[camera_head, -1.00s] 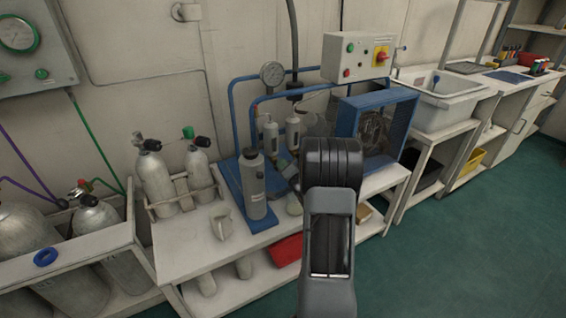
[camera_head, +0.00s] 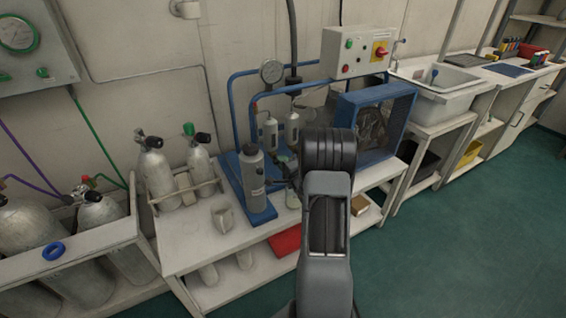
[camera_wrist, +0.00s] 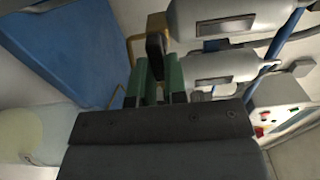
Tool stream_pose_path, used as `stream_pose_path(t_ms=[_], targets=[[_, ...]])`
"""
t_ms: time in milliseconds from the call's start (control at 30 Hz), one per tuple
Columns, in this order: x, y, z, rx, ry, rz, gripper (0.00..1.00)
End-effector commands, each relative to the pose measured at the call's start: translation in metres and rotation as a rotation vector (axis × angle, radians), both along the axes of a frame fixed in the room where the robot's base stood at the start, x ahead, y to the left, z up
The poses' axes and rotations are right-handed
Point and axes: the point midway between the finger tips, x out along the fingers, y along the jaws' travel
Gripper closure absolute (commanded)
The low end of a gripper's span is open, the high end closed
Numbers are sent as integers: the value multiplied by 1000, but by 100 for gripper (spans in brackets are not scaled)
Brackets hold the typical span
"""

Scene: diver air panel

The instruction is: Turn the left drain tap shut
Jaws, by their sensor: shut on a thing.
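Two grey filter housings, the left one (camera_head: 270,135) and the right one (camera_head: 292,128), hang on the blue-piped compressor stand in the head view. They also show lying sideways in the wrist view, one at the top (camera_wrist: 225,18) and one lower (camera_wrist: 215,70). My gripper (camera_wrist: 160,72) has green-faced fingers shut on a tap's dark handle (camera_wrist: 157,42), with brass-coloured metal beside it. The tap is by the housings' ends. I cannot tell for certain which housing it serves, or its full turn angle. In the head view my arm hides most of the gripper and the taps.
A grey bottle (camera_head: 253,178) stands close left of my arm. A clear jar (camera_head: 292,196) sits below the housings. The blue fan guard (camera_head: 397,115) is to the right. A pale cup (camera_head: 222,217) and diving cylinders (camera_head: 157,172) stand left on the bench.

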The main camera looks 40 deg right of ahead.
Motion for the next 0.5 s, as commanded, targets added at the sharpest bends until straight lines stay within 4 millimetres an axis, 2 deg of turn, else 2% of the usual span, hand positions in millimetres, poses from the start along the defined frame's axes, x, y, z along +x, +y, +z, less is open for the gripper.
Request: stream_pose_path(t_ms=[400, 433, 500], targets=[[0, 0, 0, 8, -1, -1, 100], [0, 0, 0, 8, -1, -1, 85], [0, 0, 0, 7, -1, -1, 78]])
